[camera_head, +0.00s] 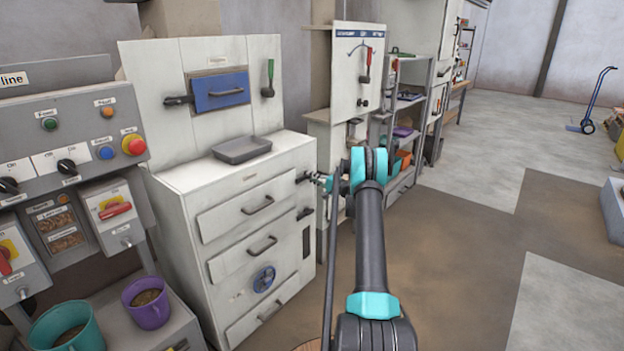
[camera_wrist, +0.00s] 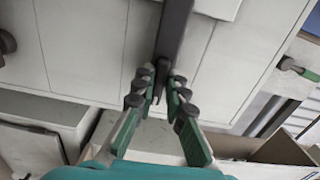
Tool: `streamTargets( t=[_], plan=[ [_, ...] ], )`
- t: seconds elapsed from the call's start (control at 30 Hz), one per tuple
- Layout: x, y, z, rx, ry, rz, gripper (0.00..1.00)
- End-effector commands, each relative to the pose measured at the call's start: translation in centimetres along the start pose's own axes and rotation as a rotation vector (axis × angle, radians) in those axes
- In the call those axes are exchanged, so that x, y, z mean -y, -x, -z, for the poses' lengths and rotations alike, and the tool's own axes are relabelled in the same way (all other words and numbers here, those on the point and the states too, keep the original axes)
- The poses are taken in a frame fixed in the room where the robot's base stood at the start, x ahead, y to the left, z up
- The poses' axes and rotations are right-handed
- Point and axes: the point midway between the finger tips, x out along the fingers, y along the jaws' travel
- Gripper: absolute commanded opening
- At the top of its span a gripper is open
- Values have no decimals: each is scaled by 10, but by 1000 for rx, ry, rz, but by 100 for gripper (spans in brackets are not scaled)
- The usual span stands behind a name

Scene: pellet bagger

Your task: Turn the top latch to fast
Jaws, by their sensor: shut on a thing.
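A white drawer cabinet (camera_head: 240,180) stands left of centre in the head view. A dark latch (camera_head: 302,177) sits near its upper right edge, with another dark latch (camera_head: 305,213) below it. My gripper (camera_head: 322,181) is at the upper of these two. In the wrist view, my gripper (camera_wrist: 161,80) is closed around the end of a dark bar (camera_wrist: 175,30), which looks like the latch's lever. The bar runs up the picture in front of pale panels. The latch's pivot and any marking for fast are not visible.
A grey tray (camera_head: 241,149) lies on the cabinet top. A control panel (camera_head: 70,140) and a purple mug (camera_head: 147,302) stand at left. Shelving (camera_head: 408,105) is behind my arm. An open cardboard box (camera_wrist: 285,150) shows low in the wrist view.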

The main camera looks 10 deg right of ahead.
Motion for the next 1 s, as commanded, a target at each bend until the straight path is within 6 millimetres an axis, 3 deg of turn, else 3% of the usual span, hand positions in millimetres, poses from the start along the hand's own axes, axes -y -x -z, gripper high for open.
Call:
streamTargets(
  t=[0.03,0.07,0.2,0.47,0.63,1.0],
  plan=[
    [-2,1,-1,2,2,-3,0],
    [-2,1,-1,2,2,-3,16],
    [-1,1,0,1,1,-2,33],
    [0,0,0,1,0,-1,33],
    [0,11,1,-2,0,-1,33],
    [-1,82,1,-2,0,-1,33]
  ],
)
